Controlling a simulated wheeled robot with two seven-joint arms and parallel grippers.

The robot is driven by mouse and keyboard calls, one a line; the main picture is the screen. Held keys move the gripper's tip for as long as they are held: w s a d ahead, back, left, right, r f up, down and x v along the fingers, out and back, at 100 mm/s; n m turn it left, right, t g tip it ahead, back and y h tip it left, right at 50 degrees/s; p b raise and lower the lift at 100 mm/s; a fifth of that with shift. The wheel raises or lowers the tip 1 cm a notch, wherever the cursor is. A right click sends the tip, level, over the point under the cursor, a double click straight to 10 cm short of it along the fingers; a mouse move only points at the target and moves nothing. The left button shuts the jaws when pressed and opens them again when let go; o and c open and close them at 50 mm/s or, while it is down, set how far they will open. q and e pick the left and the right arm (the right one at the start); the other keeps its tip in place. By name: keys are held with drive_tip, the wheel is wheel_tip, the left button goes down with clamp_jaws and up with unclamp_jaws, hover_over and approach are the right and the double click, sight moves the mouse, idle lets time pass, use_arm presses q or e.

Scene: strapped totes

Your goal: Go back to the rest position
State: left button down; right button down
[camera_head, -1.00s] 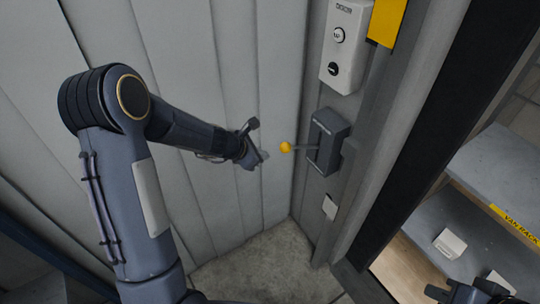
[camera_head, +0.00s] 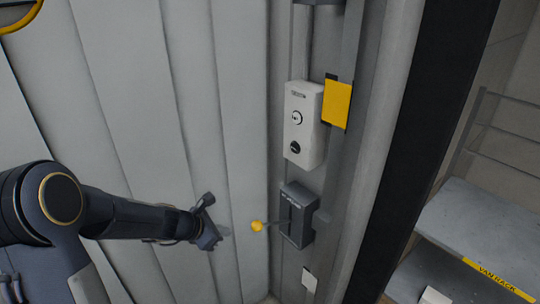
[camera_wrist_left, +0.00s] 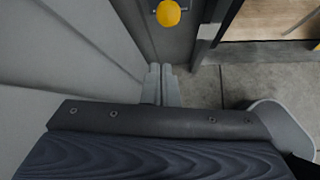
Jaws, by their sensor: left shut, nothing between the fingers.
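My left gripper (camera_head: 220,230) is shut and empty in the head view, beside the grey panelled wall. It is to the left of a yellow ball knob (camera_head: 257,226) on a dark lever box (camera_head: 298,214), with a gap between them. In the left wrist view the shut fingers (camera_wrist_left: 161,84) show above the wrist body, and the yellow knob (camera_wrist_left: 168,13) is beyond them at the top. My right gripper is not in view.
A white control box (camera_head: 304,124) with two round buttons and a yellow plate (camera_head: 337,103) are on the door post above the lever box. A rack shelf (camera_head: 485,235) marked "VAN RACK" stands at right. Floor (camera_wrist_left: 245,85) shows clear in the wrist view.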

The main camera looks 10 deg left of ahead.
use_arm(q)
drive_tip(key=s+d+r+m+h, duration=0.2)
drive_tip(key=s+d+r+m, duration=0.3)
drive_tip(key=s+r+m, duration=0.75)
drive_tip(key=s+f+m+g+y, duration=0.2)
drive_tip(key=s+m+y, duration=0.1)
drive_tip(key=s+m, duration=0.9)
drive_tip(key=s, duration=0.4)
drive_tip(key=shift+a, duration=0.35)
drive_tip(key=shift+w+d+m, duration=0.1)
drive_tip(key=shift+m, duration=0.15)
